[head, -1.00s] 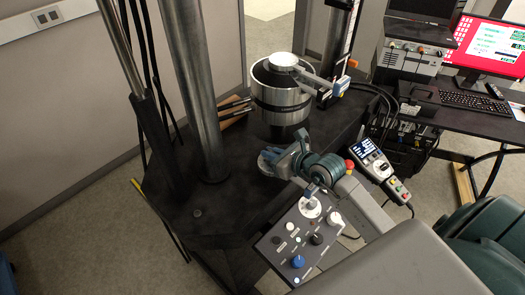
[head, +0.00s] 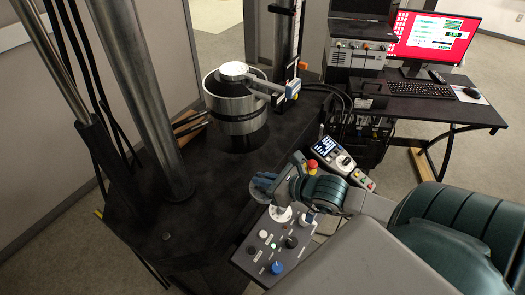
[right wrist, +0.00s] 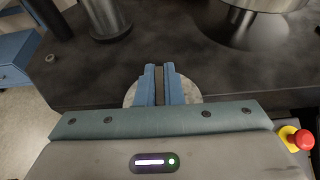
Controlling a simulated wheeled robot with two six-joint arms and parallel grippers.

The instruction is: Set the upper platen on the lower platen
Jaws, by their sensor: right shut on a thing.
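My right gripper (head: 264,184) is shut at the table's front edge, beside the control panel. In the right wrist view its blue fingers (right wrist: 160,85) close on a narrow part of a pale round disc, which I take as the upper platen (right wrist: 131,94). The fingers and wrist hide most of this disc. A bright round disc, which I take as the lower platen (head: 234,69), sits on top of a wide silver cylinder (head: 236,103) farther back. The held disc is well apart from it, nearer to me and to the right. My left gripper is out of view.
A thick steel column (head: 136,90) stands left of the cylinder. A measuring arm (head: 272,86) reaches over the cylinder's right side. A control panel (head: 275,240) and handset (head: 345,160) lie near my right arm. The dark tabletop (head: 205,190) before the cylinder is clear.

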